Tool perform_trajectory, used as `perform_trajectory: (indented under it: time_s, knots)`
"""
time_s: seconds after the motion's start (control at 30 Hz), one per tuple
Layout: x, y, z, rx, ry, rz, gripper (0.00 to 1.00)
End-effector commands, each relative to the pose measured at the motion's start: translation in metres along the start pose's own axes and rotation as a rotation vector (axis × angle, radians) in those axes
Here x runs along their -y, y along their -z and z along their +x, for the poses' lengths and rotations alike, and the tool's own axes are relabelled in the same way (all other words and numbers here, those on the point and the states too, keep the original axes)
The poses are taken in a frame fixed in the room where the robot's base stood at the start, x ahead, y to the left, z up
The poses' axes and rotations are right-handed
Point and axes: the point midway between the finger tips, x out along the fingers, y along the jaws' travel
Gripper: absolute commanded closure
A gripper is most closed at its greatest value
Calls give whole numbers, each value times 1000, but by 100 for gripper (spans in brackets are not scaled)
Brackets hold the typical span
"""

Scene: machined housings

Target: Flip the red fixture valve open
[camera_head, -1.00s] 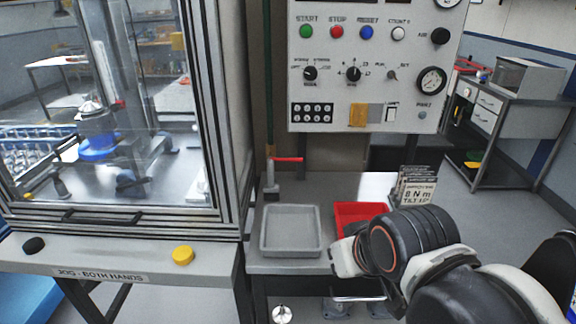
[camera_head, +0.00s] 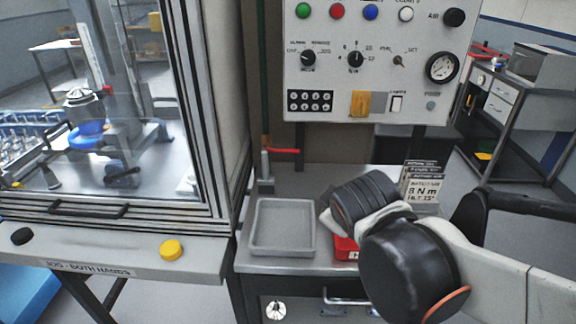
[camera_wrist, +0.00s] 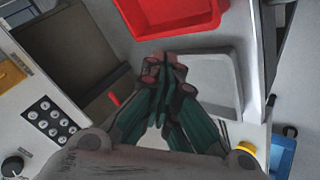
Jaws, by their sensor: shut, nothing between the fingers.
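The red valve lever (camera_head: 284,151) sticks out sideways to the right, roughly level, from a grey fitting (camera_head: 266,170) at the foot of the green pipe, behind the grey tray. In the wrist view a small red lever (camera_wrist: 114,98) shows just left of my fingers. My gripper (camera_wrist: 163,62) is shut and empty, its dark green fingers together at the tips, apart from the lever as far as I can tell. In the head view my own arm hides the fingers.
A grey tray (camera_head: 283,255) stands on the bench, with a red bin (camera_head: 345,247) partly behind my arm. The control panel (camera_head: 375,70) hangs above. The glass enclosure (camera_head: 110,110) stands at left. A card stand (camera_head: 424,182) is at right.

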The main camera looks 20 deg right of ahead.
Motion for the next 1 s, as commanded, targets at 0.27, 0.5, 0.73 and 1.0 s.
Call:
perform_trajectory:
  time_s: [0.27, 0.5, 0.73, 1.0]
  knots:
    - [-20, 29, 46, 9, -159, -483, 100]
    - [-28, 54, 81, 50, -298, -898, 100]
    - [-24, 80, 111, 114, -431, -1292, 100]
    - [-5, 106, 140, 229, -589, -1740, 100]
